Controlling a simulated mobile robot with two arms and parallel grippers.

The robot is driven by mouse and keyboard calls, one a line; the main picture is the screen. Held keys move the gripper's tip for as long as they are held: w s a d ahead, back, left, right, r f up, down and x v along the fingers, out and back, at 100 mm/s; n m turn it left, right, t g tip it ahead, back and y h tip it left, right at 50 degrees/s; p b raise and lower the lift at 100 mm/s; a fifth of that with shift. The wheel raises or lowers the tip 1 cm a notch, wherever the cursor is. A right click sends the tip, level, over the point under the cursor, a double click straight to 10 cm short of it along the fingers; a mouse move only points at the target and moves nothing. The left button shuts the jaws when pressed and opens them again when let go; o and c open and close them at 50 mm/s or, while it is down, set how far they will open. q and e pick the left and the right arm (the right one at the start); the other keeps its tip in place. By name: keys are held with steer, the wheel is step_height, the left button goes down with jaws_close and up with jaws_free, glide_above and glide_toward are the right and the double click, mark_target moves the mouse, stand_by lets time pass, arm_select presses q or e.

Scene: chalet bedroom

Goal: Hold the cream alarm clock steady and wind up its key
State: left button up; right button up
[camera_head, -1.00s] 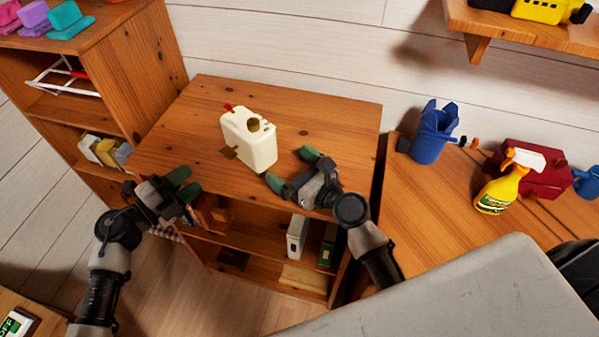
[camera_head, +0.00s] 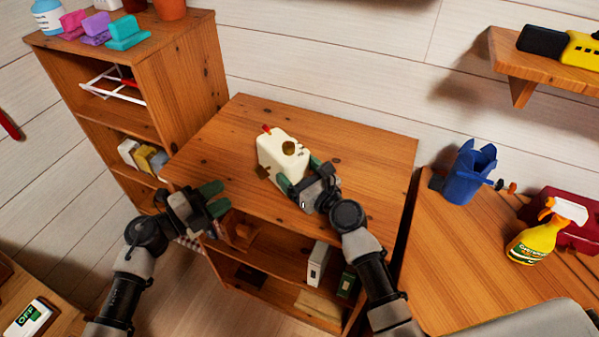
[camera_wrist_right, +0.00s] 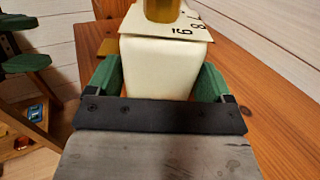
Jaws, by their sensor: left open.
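The cream alarm clock (camera_head: 272,152) stands on the wooden cabinet top, with a red piece on top. A round brass knob (camera_head: 288,148) sticks out of its numbered face; it also shows in the right wrist view (camera_wrist_right: 162,9). A flat brown-gold piece (camera_head: 262,172), perhaps the key, sticks out at its left side. My right gripper (camera_head: 301,174) has its green fingers on opposite sides of the clock's lower body, seemingly touching; they flank it in the right wrist view (camera_wrist_right: 160,82). My left gripper (camera_head: 213,198) is open and empty, left of the clock at the cabinet's front edge.
The cabinet top (camera_head: 360,150) is clear around the clock. A taller shelf (camera_head: 185,70) stands at left. At right, a desk (camera_head: 450,260) holds a blue cup (camera_head: 468,175), a yellow spray bottle (camera_head: 533,243) and a red box. A wall shelf (camera_head: 520,75) hangs above.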

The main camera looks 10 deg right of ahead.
mark_target(260, 172)
steer(key=c, duration=0.7)
arm_select(q)
steer(key=shift+c, duration=1)
arm_select(e)
steer(key=shift+c, duration=0.2)
arm_select(q)
steer(key=m, duration=0.3)
steer(key=shift+s+a, duration=0.15)
steer(key=shift+a, duration=0.1)
steer(key=shift+m, duration=0.3)
steer(key=x, duration=1.2)
steer(key=shift+a, duration=0.1)
jaws_close()
